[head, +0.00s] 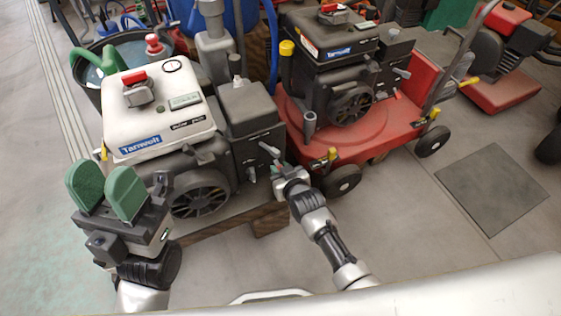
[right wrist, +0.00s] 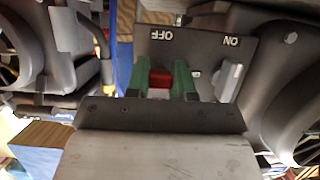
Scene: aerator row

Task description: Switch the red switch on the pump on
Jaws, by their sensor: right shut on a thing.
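The pump (head: 160,110) is a white-topped machine on the left in the head view, with a dark grey box on its right side. In the right wrist view its grey panel (right wrist: 195,48) bears the words OFF and ON, upside down. The red switch (right wrist: 161,78) is in line with the word OFF. My right gripper (right wrist: 161,80) is shut on it, one green finger on each side. In the head view my right gripper (head: 284,174) is at the pump's right side, and I cannot make out the switch there. My left gripper (head: 106,188) is open and empty in front of the pump.
A grey lever (right wrist: 230,80) stands beside the switch on the panel. A red machine (head: 350,130) with a black engine stands close on the right. A bucket (head: 88,75) is behind the pump.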

